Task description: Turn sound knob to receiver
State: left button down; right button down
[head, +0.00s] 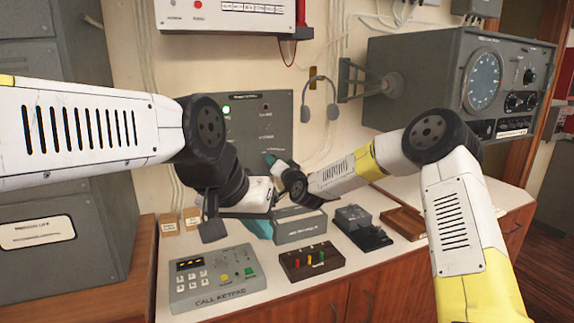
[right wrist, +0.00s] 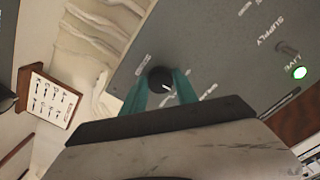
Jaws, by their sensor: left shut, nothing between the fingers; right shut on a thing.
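The sound knob (right wrist: 161,79) is a small black round knob with a white pointer mark on a grey wall panel (right wrist: 215,50). In the right wrist view the mark points toward the lower right of the picture. Small labels beside the knob are too blurred to read. The teal fingers of my right gripper (right wrist: 160,92) are shut on the knob, one on each side. In the head view the grey panel (head: 272,116) hangs above the counter; my right gripper (head: 272,160) is at its lower right and the knob is hidden. My left gripper (head: 262,229) is shut and empty, low over the counter.
On the counter stand a call keypad (head: 217,279), a box with coloured levers (head: 312,262), a grey box (head: 299,228) and a black device (head: 362,232). A headset (head: 321,97) hangs on the wall. A radar unit (head: 470,85) is at the right.

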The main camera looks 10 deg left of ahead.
jog(key=shift+m, duration=0.4)
jog(key=c, duration=0.9)
grip_release()
jog(key=shift+c, duration=0.2)
jog(key=v, duration=0.7)
jog(key=shift+s+d, duration=0.25)
jog(key=shift+s, duration=0.1)
